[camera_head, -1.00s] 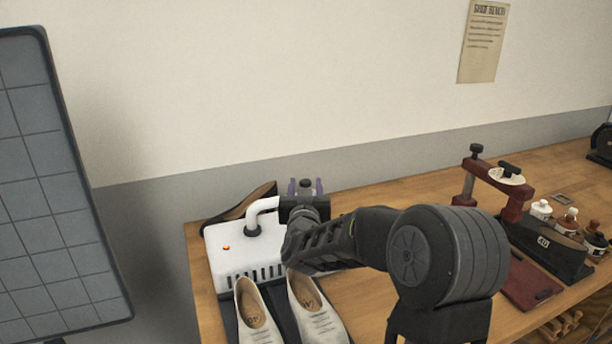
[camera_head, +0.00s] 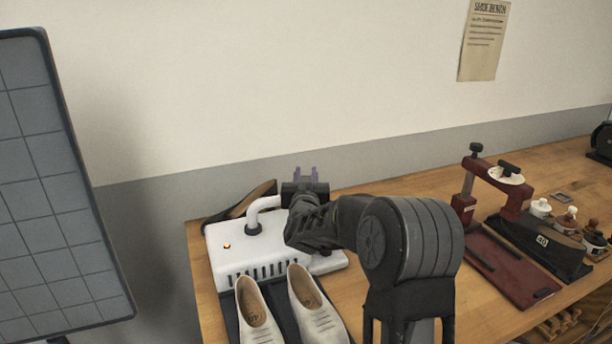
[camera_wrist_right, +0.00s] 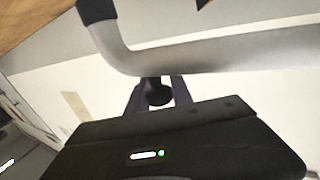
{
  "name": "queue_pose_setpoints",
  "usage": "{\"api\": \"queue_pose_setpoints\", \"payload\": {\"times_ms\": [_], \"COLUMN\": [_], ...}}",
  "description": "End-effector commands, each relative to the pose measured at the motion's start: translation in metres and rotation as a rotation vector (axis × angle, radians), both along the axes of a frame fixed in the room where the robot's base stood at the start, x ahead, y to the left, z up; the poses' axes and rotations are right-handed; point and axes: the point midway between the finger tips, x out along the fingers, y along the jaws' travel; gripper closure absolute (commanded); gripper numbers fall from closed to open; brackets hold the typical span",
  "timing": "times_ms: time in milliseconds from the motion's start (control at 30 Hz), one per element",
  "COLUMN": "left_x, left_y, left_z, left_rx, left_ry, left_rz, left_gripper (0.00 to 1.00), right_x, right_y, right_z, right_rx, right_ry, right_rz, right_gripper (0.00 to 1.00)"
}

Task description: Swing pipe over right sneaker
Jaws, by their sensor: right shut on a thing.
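A white box (camera_head: 225,257) with front slots stands at the left end of the bench. Its white bent pipe (camera_head: 268,203) rises from a black collar and runs right, its far end hidden behind my right gripper (camera_head: 306,174). In the right wrist view the pipe (camera_wrist_right: 200,55) crosses the top, and the purple fingers (camera_wrist_right: 158,95) are shut on a black knob (camera_wrist_right: 157,90) at the pipe. The right sneaker (camera_head: 318,312), pale and low, sits in front of the box, beside the left sneaker (camera_head: 258,322). The pipe's held part is behind and above the right sneaker. My left gripper is not in view.
A brown shoe (camera_head: 236,207) lies behind the box. To the right stand a dark red press (camera_head: 512,205), a dark red board (camera_head: 515,270), a dark block (camera_head: 545,248) and several small bottles (camera_head: 568,220). The bench between box and press is partly hidden by my arm.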

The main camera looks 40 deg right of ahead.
Motion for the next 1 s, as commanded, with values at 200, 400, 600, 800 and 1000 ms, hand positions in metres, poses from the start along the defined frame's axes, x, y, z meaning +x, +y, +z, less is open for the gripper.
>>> {"api": "queue_pose_setpoints", "payload": {"times_ms": [200,400,600,800,1000], "left_x": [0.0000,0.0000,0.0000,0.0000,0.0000], "left_y": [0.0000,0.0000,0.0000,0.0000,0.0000], "left_z": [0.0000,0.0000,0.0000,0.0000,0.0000], "left_rx": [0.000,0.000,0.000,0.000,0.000], "left_ry": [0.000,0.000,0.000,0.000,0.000], "left_rz": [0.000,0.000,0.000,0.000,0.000], "left_gripper": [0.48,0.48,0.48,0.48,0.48], "right_x": [0.0001,0.0001,0.0000,0.0000,0.0000], "right_y": [0.0002,0.0002,0.0003,0.0004,0.0004], "right_z": [0.0001,0.0002,0.0002,0.0002,0.0002], "right_rx": [0.000,0.000,0.000,0.000,0.000], "right_ry": [0.000,0.000,0.000,0.000,0.000], "right_rz": [0.000,0.000,0.000,0.001,0.001], "right_gripper": [0.95,1.00,1.00,1.00,1.00]}}
